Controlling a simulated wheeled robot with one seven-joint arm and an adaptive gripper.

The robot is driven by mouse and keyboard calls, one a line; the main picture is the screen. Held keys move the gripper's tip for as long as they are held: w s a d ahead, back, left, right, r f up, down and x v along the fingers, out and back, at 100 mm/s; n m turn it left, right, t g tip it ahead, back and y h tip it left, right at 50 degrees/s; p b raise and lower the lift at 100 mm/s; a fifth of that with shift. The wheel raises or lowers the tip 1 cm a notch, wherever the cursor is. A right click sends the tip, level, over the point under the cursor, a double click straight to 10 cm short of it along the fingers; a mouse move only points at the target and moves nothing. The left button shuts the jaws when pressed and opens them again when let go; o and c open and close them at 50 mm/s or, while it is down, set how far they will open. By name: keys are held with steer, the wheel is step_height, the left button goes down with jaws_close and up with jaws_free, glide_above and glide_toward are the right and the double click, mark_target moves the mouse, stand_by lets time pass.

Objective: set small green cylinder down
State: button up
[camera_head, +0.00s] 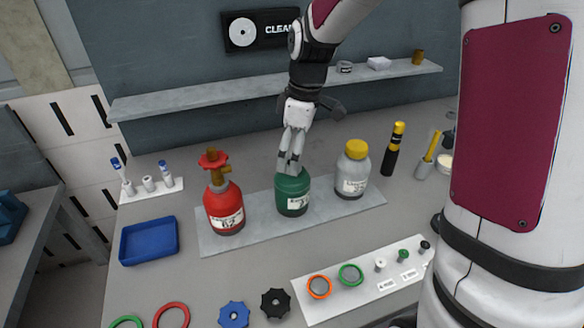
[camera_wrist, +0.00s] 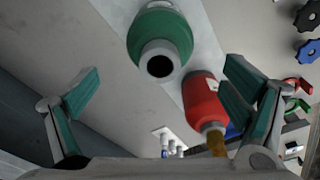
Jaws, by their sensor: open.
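The small green cylinder (camera_head: 293,194) stands upright on a grey strip (camera_head: 254,217) on the table, between a red cylinder (camera_head: 224,207) and a grey cylinder with a yellow cap (camera_head: 352,172). My gripper (camera_head: 288,170) is directly over the green cylinder in the head view, its fingers hiding the top. In the wrist view the green cylinder (camera_wrist: 162,35) shows its open grey neck beyond the fingers. My gripper (camera_wrist: 160,95) is open there, with teal finger pads wide apart and nothing between them. The red cylinder (camera_wrist: 203,98) shows near the right finger.
A blue tray (camera_head: 149,240) lies left of the strip, with a white vial rack (camera_head: 150,189) behind it. A black-and-yellow tool (camera_head: 394,150) stands right. A white board (camera_head: 365,281) with rings and knobs lies in front. A wall shelf (camera_head: 200,95) runs behind.

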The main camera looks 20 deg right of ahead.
steer(key=s+r+m+t+h, duration=0.15)
steer(key=s+r+m, duration=0.35)
steer(key=s+r, duration=0.6)
steer(key=s+r+m+t, duration=0.1)
steer(key=s+m+t, duration=0.2)
steer(key=s, duration=1)
steer(key=m, duration=0.3)
steer(key=shift+a+r, duration=0.15)
steer(key=shift+r, duration=0.05)
